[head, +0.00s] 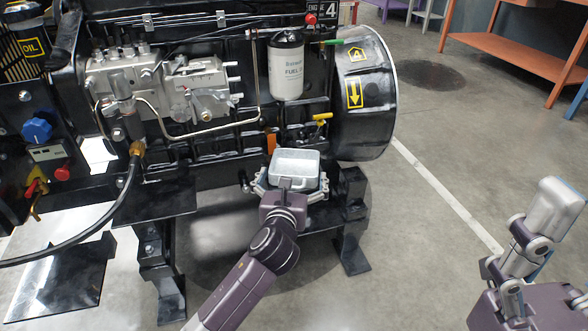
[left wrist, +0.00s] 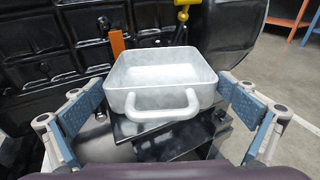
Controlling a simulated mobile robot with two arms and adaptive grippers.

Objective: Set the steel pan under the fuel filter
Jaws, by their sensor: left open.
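The steel pan (head: 295,165) is a shallow, square, light grey pan with a loop handle on its near side. In the head view it sits low against the engine, below the white fuel filter (head: 287,68). In the left wrist view the pan (left wrist: 160,75) looks level on a black ledge, with its handle toward me. My left gripper (head: 291,184) is open, one finger on either side of the pan's near part, with gaps visible in the left wrist view. My right gripper (head: 555,205) is at the right, away from the engine; its fingers' opening is unclear.
The black engine (head: 215,140) fills the left and middle. A yellow-handled valve (head: 322,117) and an orange tab (head: 271,142) are just above the pan. A black support foot (head: 350,250) stands right of it. The grey floor (head: 430,220) at right is clear. Orange benches (head: 510,60) stand behind.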

